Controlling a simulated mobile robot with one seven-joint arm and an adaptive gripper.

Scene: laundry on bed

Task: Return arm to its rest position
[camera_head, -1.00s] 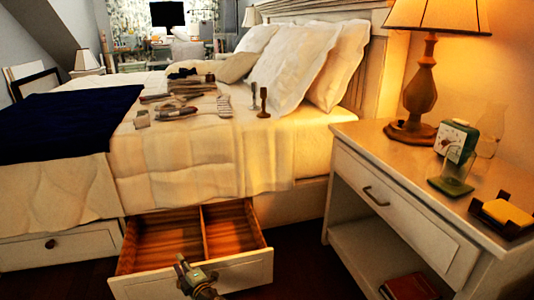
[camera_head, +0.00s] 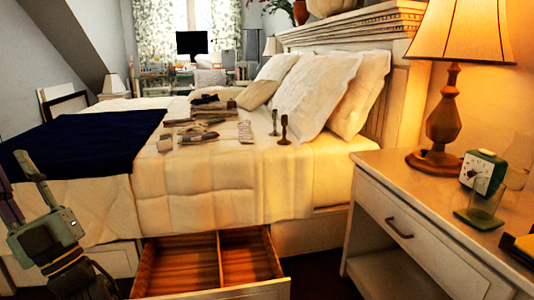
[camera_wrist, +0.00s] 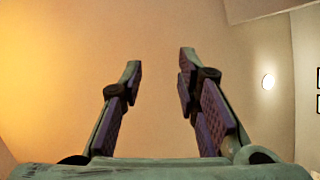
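My gripper (camera_head: 20,180) is at the lower left of the head view, raised in front of the bed's near left side. Its fingers point up. In the wrist view my gripper (camera_wrist: 157,75) shows two fingers standing apart with nothing between them, against a plain wall or ceiling. It is open and empty. Part of my arm below the gripper is cut off by the bottom edge of the head view.
An open, empty divided drawer (camera_head: 180,262) juts from the bed base. The bed (camera_head: 220,190) holds folded clothes (camera_head: 195,135), a dark blue blanket (camera_head: 80,138) and pillows. A nightstand (camera_head: 385,215) with a lamp (camera_head: 445,110) stands at the right.

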